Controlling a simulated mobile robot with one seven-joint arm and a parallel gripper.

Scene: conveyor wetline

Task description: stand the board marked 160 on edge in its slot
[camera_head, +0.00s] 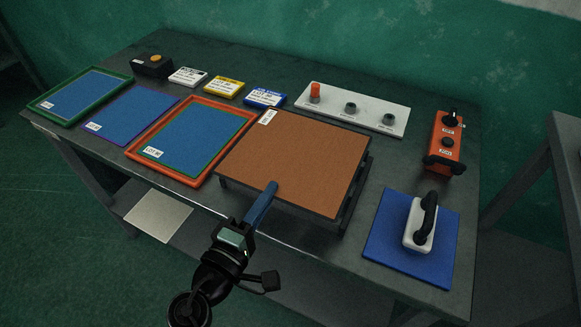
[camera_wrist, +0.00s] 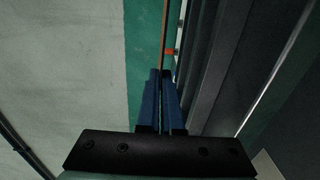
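A flat orange-brown board (camera_head: 300,160) with a small white label at its far left corner lies on a low dark stand (camera_head: 345,217). The label is too small to read. My gripper (camera_head: 268,190) reaches in from the front, one blue finger lying over the board's near edge. In the wrist view the blue fingers (camera_wrist: 162,75) are close together, with the board's thin edge (camera_wrist: 165,30) running between their tips. They look shut on that edge. The lower finger is hidden in the head view. I cannot make out an edge slot.
Left of the board are an orange tray (camera_head: 136,152), a blue panel (camera_head: 130,113) and a green tray (camera_head: 122,80). Behind stand small label blocks (camera_head: 223,87) and a white knob panel (camera_head: 355,108).

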